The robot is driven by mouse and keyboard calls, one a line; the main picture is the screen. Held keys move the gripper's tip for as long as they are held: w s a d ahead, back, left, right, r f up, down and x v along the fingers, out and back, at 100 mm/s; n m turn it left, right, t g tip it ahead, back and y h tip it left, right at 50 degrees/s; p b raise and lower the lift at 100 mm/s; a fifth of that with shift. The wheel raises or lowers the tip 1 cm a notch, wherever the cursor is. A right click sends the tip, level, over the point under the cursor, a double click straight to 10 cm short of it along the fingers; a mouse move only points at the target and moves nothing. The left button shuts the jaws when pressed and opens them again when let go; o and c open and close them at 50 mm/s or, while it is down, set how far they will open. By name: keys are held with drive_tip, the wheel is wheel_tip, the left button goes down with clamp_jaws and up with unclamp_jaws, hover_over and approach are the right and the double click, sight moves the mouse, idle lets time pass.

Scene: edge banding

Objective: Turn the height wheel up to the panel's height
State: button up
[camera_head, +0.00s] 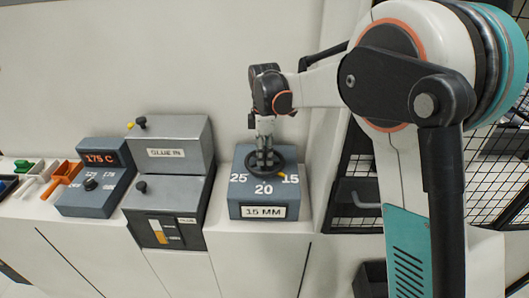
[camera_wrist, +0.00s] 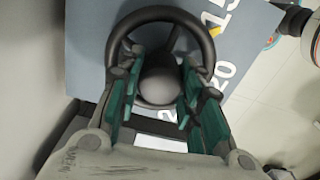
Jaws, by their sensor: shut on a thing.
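The height wheel (camera_head: 278,172) is a black ring on a blue-grey box (camera_head: 240,205) in the head view. Its dial carries the numbers 25, 20 and 15, and a yellow pointer (camera_head: 281,176) sits by the 15. The plate (camera_head: 264,212) on the box front reads 15 MM. My gripper (camera_head: 264,160) points down over the wheel. In the wrist view, the wheel (camera_wrist: 205,40) and its round grey hub (camera_wrist: 158,80) lie between the green-padded fingers of my gripper (camera_wrist: 155,95), which is shut on the wheel. The panel cannot be made out.
Left of the wheel box stand a grey glue unit (camera_head: 182,150) and a control box (camera_head: 90,195) reading 175 C. Orange (camera_head: 62,178), white and green tools lie at the far left. A wire-mesh guard (camera_head: 485,165) is on the right.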

drive_tip(key=m, duration=1)
drive_tip(key=shift+m, duration=0.4)
drive_tip(key=m, duration=0.5)
drive_tip(key=shift+m+p, duration=0.3)
drive_tip(key=shift+p, duration=0.05)
drive_tip(key=m, duration=0.5)
drive_tip(key=shift+w, duration=0.1)
drive_tip(key=shift+m, duration=0.4)
drive_tip(key=o, duration=1.1)
drive_tip(key=shift+c, duration=0.2)
